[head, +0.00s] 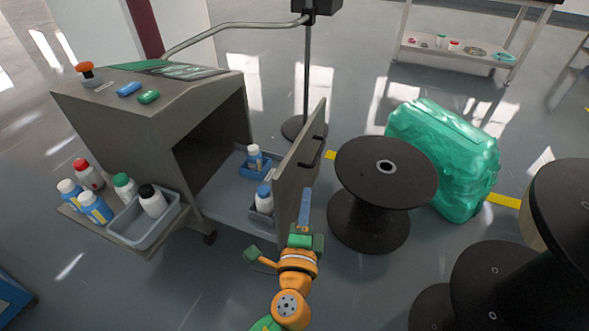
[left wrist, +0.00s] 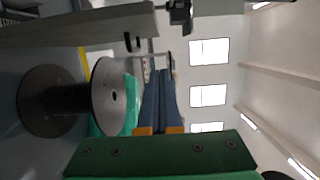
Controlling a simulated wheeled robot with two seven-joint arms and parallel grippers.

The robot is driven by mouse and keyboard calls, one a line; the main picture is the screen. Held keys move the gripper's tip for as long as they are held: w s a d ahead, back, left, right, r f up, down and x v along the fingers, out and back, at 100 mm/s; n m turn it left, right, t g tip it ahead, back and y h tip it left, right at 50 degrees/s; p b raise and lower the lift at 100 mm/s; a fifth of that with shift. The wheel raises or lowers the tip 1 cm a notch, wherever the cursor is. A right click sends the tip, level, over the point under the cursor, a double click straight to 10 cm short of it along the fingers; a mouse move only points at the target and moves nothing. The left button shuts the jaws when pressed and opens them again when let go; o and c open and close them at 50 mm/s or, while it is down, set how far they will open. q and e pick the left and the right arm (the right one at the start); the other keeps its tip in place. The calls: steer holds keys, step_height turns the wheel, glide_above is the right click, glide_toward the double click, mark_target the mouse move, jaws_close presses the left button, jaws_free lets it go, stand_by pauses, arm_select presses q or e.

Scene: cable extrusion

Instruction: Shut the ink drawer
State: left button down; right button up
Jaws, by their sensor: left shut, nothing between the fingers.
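The ink drawer (head: 225,196) is pulled out of the right side of the grey cabinet (head: 140,115). Its tall grey front panel (head: 290,185) stands upright with a black handle (head: 313,150) on its outer face. Two white bottles with blue caps, one (head: 264,200) near the panel and one (head: 254,158) farther back, stand in blue-grey trays inside. My left gripper (head: 306,195) is shut and empty, close to the outer face of the panel, below the handle; I cannot tell if it touches. In the left wrist view, the shut fingers (left wrist: 160,80) have the grey panel (left wrist: 80,27) above left. My right gripper is out of view.
A black spool (head: 387,165) stands right of the panel, with a green wrapped bale (head: 445,155) behind it. More black spools (head: 490,275) are at the lower right. A thin post (head: 306,85) stands behind the drawer.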

mark_target(293, 170)
arm_select(q)
steer(key=w+a, duration=0.3)
steer(key=w, duration=0.6)
steer(key=shift+a, duration=0.15)
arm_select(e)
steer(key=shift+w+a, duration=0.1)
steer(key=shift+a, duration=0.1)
